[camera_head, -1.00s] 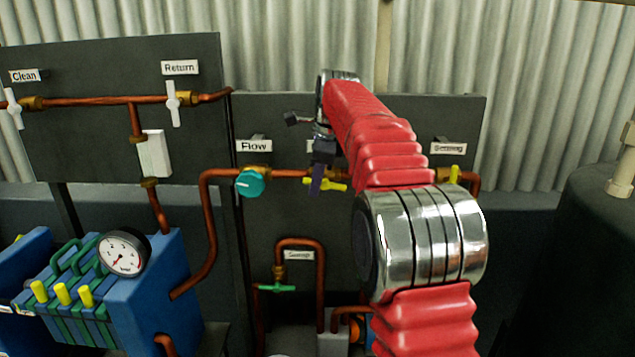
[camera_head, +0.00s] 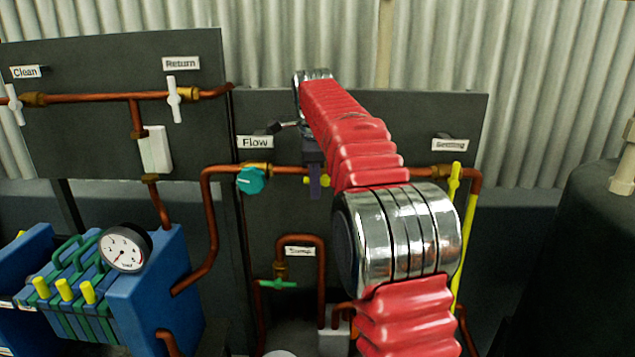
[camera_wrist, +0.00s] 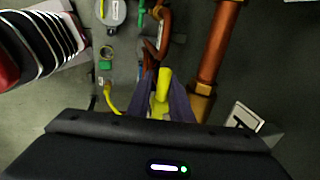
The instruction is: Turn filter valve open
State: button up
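The filter valve's yellow handle (camera_head: 325,181) sits on the copper pipe in the middle of the dark panel. It also shows in the wrist view (camera_wrist: 162,85), between the two purple fingers. My gripper (camera_head: 317,180) is at this handle; in the wrist view my gripper (camera_wrist: 163,95) has a finger close along each side and looks shut on it. The exact contact is hard to see. My red arm hides the valve's label and part of the pipe.
The teal flow valve (camera_head: 250,181) is just left of my gripper. A long yellow settling valve handle (camera_head: 456,185) stands right of my arm. A lower pipe has a green handle (camera_head: 278,284). A blue filter unit with a gauge (camera_head: 125,249) is at left.

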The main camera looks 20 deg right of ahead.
jog(key=shift+r, duration=0.3)
jog(key=shift+r, duration=0.25)
jog(key=v, duration=1.2)
jog(key=shift+s+r, duration=0.2)
jog(key=shift+r, duration=0.15)
jog(key=shift+a, duration=0.1)
jog(key=shift+r, duration=0.1)
